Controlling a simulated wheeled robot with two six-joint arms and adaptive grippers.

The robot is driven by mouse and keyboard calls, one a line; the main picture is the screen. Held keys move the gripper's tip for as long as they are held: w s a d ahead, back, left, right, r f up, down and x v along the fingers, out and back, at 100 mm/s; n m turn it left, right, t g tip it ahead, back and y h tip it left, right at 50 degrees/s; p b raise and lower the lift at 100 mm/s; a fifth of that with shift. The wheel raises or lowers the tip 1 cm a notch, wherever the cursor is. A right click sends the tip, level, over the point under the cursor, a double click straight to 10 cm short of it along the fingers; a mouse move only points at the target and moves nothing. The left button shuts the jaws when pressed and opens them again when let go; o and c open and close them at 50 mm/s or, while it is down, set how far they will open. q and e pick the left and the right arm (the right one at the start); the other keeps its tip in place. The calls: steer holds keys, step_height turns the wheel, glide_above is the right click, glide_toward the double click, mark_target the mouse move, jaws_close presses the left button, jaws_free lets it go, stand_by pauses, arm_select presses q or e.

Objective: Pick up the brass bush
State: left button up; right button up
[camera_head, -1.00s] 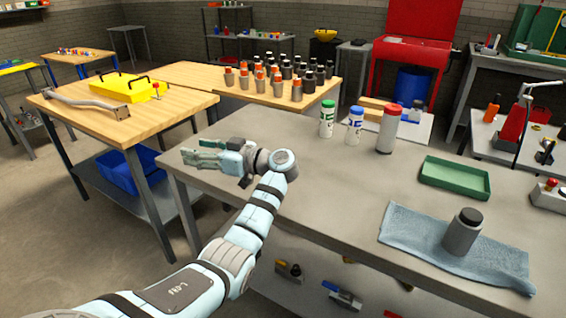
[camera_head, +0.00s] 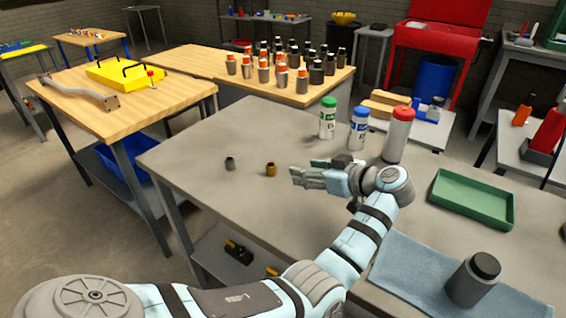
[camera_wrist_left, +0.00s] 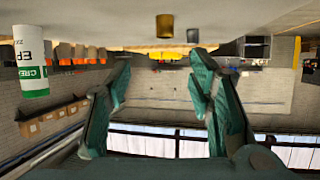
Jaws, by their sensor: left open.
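The brass bush (camera_head: 271,169), a small golden-brown cylinder, stands upright on the grey table near its left part. My left gripper (camera_head: 305,174) is open and empty just to the right of it, apart from it, with the fingers pointing left. The left wrist view looks upside down, with the tabletop along the top. There the brass bush (camera_wrist_left: 164,26) shows ahead, roughly in line with the gap between the open fingers (camera_wrist_left: 160,68). My right gripper is not in view.
A grey bush (camera_head: 230,163) stands left of the brass one. Green-, blue- and red-capped containers (camera_head: 328,118) stand behind my gripper. A green tray (camera_head: 436,200) and a blue cloth (camera_head: 400,268) with a dark-capped jar (camera_head: 470,282) lie to the right. The table's left end is mostly clear.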

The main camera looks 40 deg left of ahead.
arm_select(q)
glide_toward(271, 165)
steer(key=x, duration=0.3)
steer(key=shift+r, duration=0.25)
steer(key=x, duration=0.2)
steer(key=b+x, duration=0.1)
steer(key=x, duration=0.2)
steer(key=shift+f, duration=0.35)
steer(key=shift+a+f, duration=0.1)
steer(key=shift+a, duration=0.3)
jaws_close()
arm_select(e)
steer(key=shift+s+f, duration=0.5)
